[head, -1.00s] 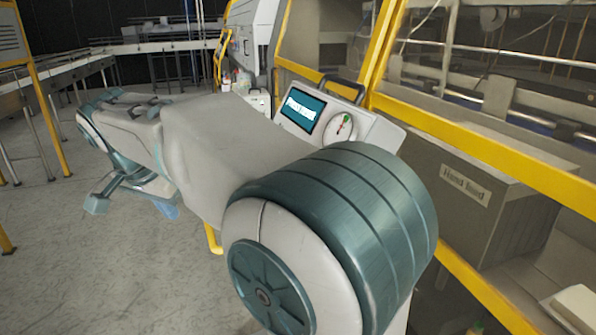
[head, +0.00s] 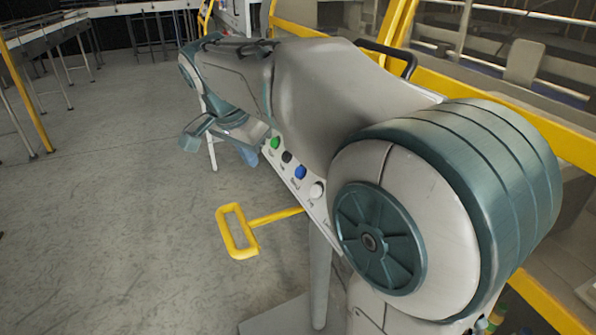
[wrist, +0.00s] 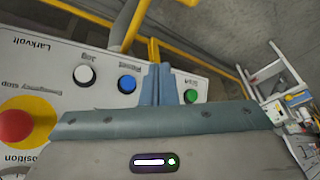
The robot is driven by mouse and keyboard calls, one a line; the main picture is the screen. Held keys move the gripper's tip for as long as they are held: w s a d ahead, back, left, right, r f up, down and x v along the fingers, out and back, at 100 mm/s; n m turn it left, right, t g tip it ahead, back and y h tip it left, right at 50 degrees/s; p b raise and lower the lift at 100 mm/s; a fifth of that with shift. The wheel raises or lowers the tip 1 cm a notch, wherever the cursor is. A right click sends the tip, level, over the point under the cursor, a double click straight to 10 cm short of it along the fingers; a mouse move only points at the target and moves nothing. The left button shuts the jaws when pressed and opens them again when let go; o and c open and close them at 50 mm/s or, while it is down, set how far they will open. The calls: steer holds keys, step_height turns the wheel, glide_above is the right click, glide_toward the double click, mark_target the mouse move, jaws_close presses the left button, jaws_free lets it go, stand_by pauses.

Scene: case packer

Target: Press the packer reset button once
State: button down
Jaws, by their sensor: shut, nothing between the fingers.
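The control panel (head: 327,216) has a row of green (head: 275,143), black (head: 287,157), blue (head: 300,172) and white (head: 316,190) buttons. In the wrist view, the blue button (wrist: 127,84) has a label that seems to read Reset. The white button (wrist: 82,75) is marked Jog and lies to its left; the green button (wrist: 191,96) lies to its right. My gripper (head: 250,157) is shut and empty. In the wrist view its fingertips (wrist: 159,66) show between the blue and green buttons, hiding the black one. I cannot tell whether they touch the panel.
A red emergency stop (wrist: 15,126) on a yellow base (wrist: 42,118) sits at the panel's left end in the wrist view. A yellow bar with a loop (head: 238,232) sticks out below the panel. Open floor (head: 120,220) lies left. Yellow guard framing (head: 560,130) stands at right.

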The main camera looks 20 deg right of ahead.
steer(key=shift+d+f, duration=0.1)
steer(key=d+f+b, duration=0.3)
steer(key=d+f, duration=0.1)
steer(key=d, duration=0.3)
steer(key=shift+w+d, duration=0.15)
steer(key=shift+w, duration=0.2)
steer(key=shift+d+f, duration=0.1)
steer(key=shift+f, duration=0.1)
stand_by(1.6)
steer(key=shift+d+f+b, duration=0.1)
steer(key=shift+d+b, duration=0.15)
steer(key=shift+b, duration=0.1)
steer(key=shift+d+f, duration=0.25)
steer(key=shift+d, duration=0.1)
stand_by(0.6)
steer(key=shift+a+r, duration=0.1)
steer(key=shift+r, duration=0.05)
steer(key=shift+a+r, duration=0.3)
steer(key=shift+a, duration=0.25)
stand_by(0.3)
steer(key=shift+s+a+r+p, duration=0.1)
steer(key=shift+a+r+p, duration=0.25)
steer(key=shift+a, duration=0.4)
steer(key=shift+s+a+r+p, duration=0.1)
steer(key=shift+a+r+p, duration=0.1)
steer(key=shift+a+r, duration=0.4)
steer(key=shift+s+a+r+p, duration=0.1)
steer(key=shift+a+r+p, duration=0.2)
steer(key=shift+a, duration=0.55)
